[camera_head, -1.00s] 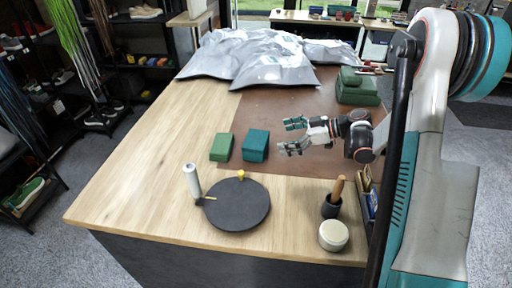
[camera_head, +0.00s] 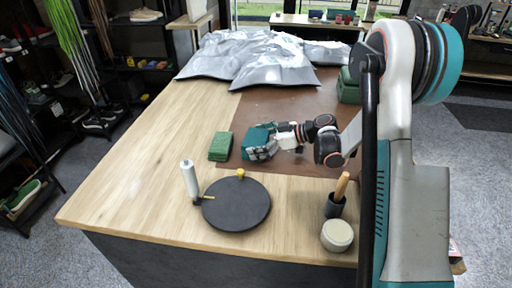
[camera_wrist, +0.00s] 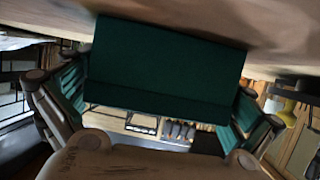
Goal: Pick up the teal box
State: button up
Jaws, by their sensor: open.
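The teal box (camera_head: 255,139) stands on the brown mat on the workbench, just right of a green box. In the wrist view the teal box (camera_wrist: 165,70) fills the upper middle, between my two teal-padded fingers. My gripper (camera_head: 262,143) is open, with its fingers around the box from the right. In the head view the near finger hides part of the box's right side. In the wrist view my gripper (camera_wrist: 160,105) has a finger at each side of the box; I cannot tell whether they touch it.
The green box (camera_head: 220,146) sits close on the left. A black round turntable (camera_head: 237,204) with a white-handled tool (camera_head: 189,180) is in front. A brush in a dark cup (camera_head: 335,205) and a cream round jar (camera_head: 337,235) stand front right. Silver sheeting (camera_head: 265,60) covers the back.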

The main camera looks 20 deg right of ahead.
jog(key=c, duration=0.9)
jog(key=shift+r, duration=0.1)
jog(key=shift+c, duration=0.2)
